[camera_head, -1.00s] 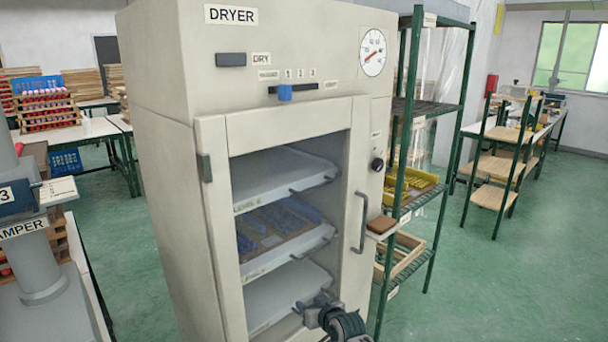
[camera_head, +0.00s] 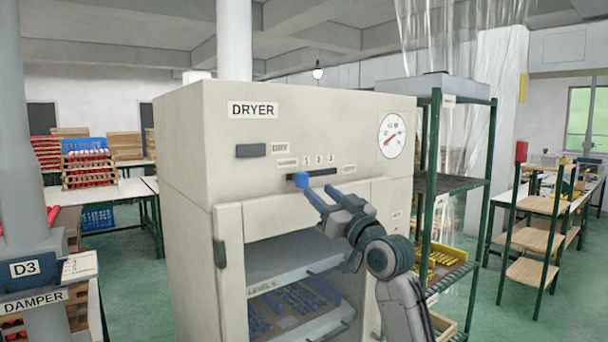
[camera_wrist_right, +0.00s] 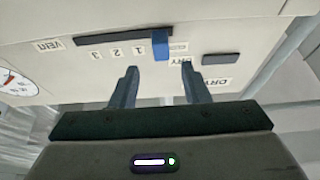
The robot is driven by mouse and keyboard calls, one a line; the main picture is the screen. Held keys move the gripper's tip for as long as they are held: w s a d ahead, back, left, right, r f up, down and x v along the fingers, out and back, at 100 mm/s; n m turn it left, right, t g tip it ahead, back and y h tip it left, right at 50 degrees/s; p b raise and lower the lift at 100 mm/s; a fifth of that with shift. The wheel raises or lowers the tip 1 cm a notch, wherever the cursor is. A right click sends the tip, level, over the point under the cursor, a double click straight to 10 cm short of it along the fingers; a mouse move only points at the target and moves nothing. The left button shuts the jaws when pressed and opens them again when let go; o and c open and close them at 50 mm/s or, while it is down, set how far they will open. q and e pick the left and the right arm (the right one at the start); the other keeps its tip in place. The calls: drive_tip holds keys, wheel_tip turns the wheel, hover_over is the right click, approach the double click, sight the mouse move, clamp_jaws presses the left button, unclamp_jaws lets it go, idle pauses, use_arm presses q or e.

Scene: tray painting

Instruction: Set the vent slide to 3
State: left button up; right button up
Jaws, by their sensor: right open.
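The vent slide is a blue knob (camera_head: 301,180) on a dark horizontal slot (camera_head: 325,172) high on the dryer front. The knob is at the slot's left end, left of the printed numbers 1, 2 and 3. In the right wrist view, turned upside down, the knob (camera_wrist_right: 160,45) is near the slot's right end. My right gripper (camera_head: 320,190) is open and empty, just in front of and below the knob. In the wrist view its fingertips (camera_wrist_right: 160,68) lie on either side of the knob's line, apart from it. My left gripper is out of view.
A dark bar (camera_head: 251,150) sits left of the slot, and a round gauge (camera_head: 392,136) at right. A green shelf rack (camera_head: 435,200) stands close on the right.

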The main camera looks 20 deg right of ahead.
sight(305, 178)
drive_tip(key=p+x, duration=0.2)
drive_tip(key=x, duration=0.4)
drive_tip(key=shift+w+a+r, duration=0.1)
drive_tip(key=shift+a+r, duration=0.05)
drive_tip(key=shift+r, duration=0.1)
drive_tip(key=shift+x, duration=0.8)
drive_tip(key=shift+f, duration=0.2)
drive_tip(key=shift+c, duration=0.2)
